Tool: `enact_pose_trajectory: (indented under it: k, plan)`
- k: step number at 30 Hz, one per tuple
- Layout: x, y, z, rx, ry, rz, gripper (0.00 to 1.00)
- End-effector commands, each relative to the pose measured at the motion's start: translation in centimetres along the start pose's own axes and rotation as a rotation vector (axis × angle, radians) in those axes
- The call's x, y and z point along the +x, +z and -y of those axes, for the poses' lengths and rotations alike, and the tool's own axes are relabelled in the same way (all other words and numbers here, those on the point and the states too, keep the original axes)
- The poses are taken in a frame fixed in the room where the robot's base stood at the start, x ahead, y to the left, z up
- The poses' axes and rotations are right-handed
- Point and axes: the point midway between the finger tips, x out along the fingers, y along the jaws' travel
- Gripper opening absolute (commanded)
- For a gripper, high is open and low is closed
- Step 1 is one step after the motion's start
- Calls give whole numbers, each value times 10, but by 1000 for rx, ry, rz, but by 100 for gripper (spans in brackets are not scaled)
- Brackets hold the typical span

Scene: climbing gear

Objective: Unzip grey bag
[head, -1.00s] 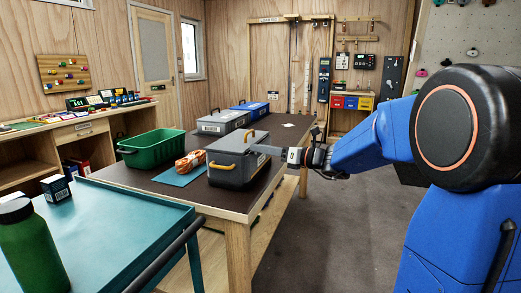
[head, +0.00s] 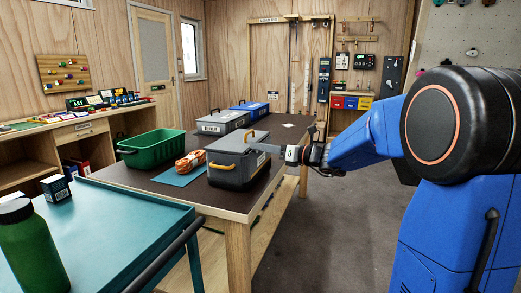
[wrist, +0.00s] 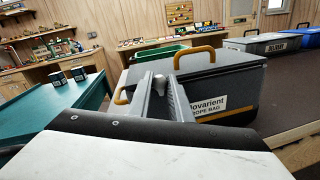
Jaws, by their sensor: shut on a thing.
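The grey bag (head: 235,172) is a boxy bag with a dark top and yellow handles, standing on the near right part of the dark-topped table. In the wrist view the bag (wrist: 215,78) shows a white "ROPE BAG" label on its side. My gripper (wrist: 160,82) is at the bag's upper edge, reaching in from the right in the head view. Its fingers are shut on a small grey zip pull (wrist: 159,78), mostly hidden between the fingertips. The top looks closed; the zip line itself is too small to make out.
A coiled orange rope (head: 190,160) lies on a blue mat (head: 178,180) left of the bag. A green crate (head: 150,150), another grey bag (head: 222,123) and a blue one (head: 250,108) stand on the table. A teal cart (head: 120,230) is at front left.

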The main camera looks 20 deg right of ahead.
Motion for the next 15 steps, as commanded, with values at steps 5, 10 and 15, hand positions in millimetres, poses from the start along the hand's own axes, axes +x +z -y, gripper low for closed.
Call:
enact_pose_trajectory:
  k: [5,10,15]
  plan:
    - [6,11,38,1,-3,2,0]
    - [13,24,80,1,-2,1,0]
    - [19,36,118,2,-2,1,0]
